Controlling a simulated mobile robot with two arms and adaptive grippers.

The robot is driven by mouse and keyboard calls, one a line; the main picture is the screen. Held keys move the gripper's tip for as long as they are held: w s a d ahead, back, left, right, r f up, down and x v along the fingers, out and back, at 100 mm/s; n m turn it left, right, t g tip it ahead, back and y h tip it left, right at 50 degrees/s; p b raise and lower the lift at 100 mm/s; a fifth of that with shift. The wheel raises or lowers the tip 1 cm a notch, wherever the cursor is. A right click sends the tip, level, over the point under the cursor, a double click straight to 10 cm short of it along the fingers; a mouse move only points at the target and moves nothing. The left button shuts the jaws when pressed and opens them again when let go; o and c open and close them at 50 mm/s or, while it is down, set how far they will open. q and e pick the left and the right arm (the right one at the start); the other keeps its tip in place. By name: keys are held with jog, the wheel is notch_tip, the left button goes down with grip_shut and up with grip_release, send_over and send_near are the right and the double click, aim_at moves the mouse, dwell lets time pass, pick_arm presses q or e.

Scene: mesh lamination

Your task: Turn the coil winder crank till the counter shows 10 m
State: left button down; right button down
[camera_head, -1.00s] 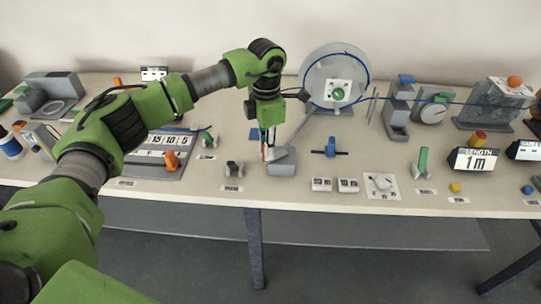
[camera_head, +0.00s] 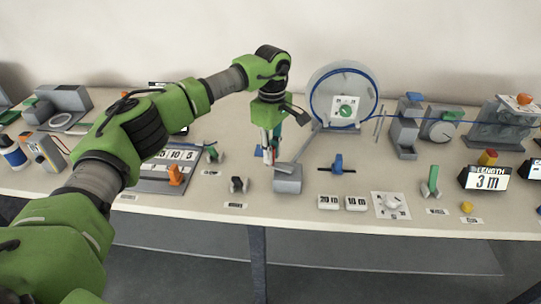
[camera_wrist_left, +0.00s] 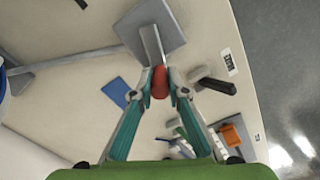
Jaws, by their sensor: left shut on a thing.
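The coil winder has a round grey drum (camera_head: 318,88) with blue cable on it, at the back centre. A grey bar (camera_head: 300,146) runs from it to a grey block (camera_head: 287,184) near the front. The left gripper (camera_head: 268,158) is beside this block. In the left wrist view, the left gripper (camera_wrist_left: 159,82) is shut on the red crank knob (camera_wrist_left: 160,88), at the end of a grey lever (camera_wrist_left: 152,46) on the block (camera_wrist_left: 173,28). The length counter (camera_head: 487,178) at the right reads 3 m. The right gripper is not in view.
White cards (camera_head: 329,202) marked 20 m and 10 m lie near the front edge. A blue-handled part (camera_head: 338,164) stands right of the block. A black clamp-like part (camera_head: 238,186) stands to its left.

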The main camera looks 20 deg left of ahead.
pick_arm(q)
jog(key=shift+w+d+m+p, duration=0.15)
jog(key=shift+w+m, duration=0.35)
jog(key=shift+m, duration=0.65)
jog(key=shift+w+d+m+p, duration=0.15)
jog(key=shift+w+m, duration=0.3)
jog(key=shift+m, duration=0.75)
jog(key=shift+w+d+m, duration=0.15)
jog(key=shift+w+m, duration=0.35)
jog(key=shift+m, duration=0.65)
jog(key=c, duration=2)
grip_release()
jog(key=shift+o, duration=0.2)
notch_tip(320, 180, up, 12)
